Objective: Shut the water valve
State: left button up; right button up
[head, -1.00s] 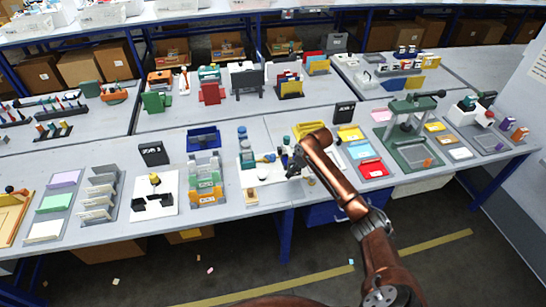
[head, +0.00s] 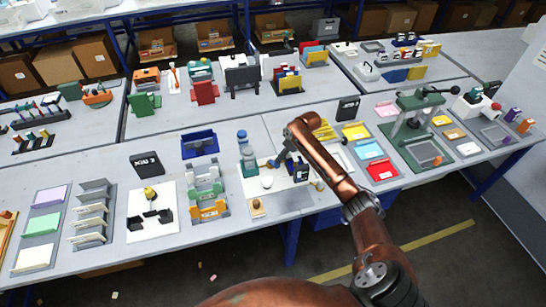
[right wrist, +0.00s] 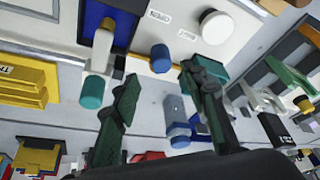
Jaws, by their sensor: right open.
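The valve station is a white panel (head: 250,187) near the front of the middle table, with a round white knob (head: 267,182) and a blue lever-like part (head: 270,163). In the right wrist view, the white panel (right wrist: 235,60) has small labels, the white round knob (right wrist: 215,27) and a short blue cylinder (right wrist: 161,58). I cannot tell for sure which part is the valve handle. My right gripper (head: 283,158) is over the station; in the right wrist view the gripper (right wrist: 159,76) is open and empty, its fingertips on either side just short of the blue cylinder. My left gripper is out of view.
An orange, green and grey rack (head: 207,190) is to the left. Yellow, blue and red trays (head: 382,170) and a green press (head: 420,128) are to the right.

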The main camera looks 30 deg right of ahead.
jog(key=x, duration=0.6)
jog(key=shift+w+a+f+b, duration=0.25)
jog(key=shift+f+b, duration=0.05)
jog(key=shift+b, duration=0.05)
jog(key=shift+f, duration=0.35)
jog(key=c, duration=0.8)
grip_shut()
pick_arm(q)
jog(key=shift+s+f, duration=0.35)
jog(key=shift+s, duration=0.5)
